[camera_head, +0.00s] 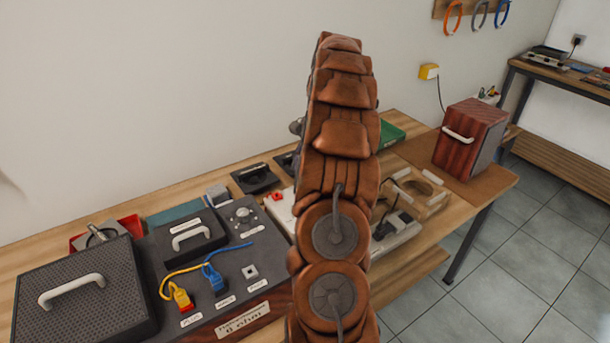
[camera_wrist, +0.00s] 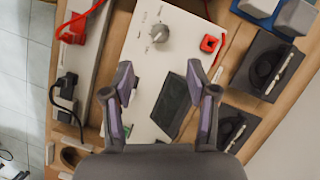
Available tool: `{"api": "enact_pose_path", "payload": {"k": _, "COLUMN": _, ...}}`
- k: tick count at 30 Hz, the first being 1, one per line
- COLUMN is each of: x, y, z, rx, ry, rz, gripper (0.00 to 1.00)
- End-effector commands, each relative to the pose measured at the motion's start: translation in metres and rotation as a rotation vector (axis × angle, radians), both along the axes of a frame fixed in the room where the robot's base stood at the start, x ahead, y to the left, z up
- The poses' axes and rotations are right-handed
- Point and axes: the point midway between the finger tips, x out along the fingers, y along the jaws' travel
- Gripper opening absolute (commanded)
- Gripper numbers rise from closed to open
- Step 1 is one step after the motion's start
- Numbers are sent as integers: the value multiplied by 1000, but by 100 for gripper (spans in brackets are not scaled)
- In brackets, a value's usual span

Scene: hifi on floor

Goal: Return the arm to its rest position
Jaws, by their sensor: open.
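My gripper (camera_wrist: 162,103) is open and empty in the wrist view, with its two dark fingers spread apart. Between and beyond the fingers lies a white panel (camera_wrist: 151,67) with a grey knob, a red button and a dark screen. I cannot tell the exact height of the fingers above the panel. In the head view my brown, segmented arm stands tall across the middle and hides part of the workbench. My gripper cannot be made out in the head view.
The wooden workbench (camera_head: 478,207) carries a black box with a white handle (camera_head: 80,290), a dark panel with yellow and blue plugs (camera_head: 233,262), and a reddish wooden box (camera_head: 468,140) at the right. A wall stands behind. Tiled floor (camera_head: 540,262) is clear at the right.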

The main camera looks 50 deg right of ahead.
Motion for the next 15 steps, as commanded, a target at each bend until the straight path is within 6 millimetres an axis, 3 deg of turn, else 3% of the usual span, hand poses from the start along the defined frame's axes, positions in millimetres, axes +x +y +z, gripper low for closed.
{"api": "enact_pose_path", "payload": {"k": 15, "x": 0, "y": -2, "z": 6, "rx": 0, "ry": 0, "rz": 0, "gripper": 58}}
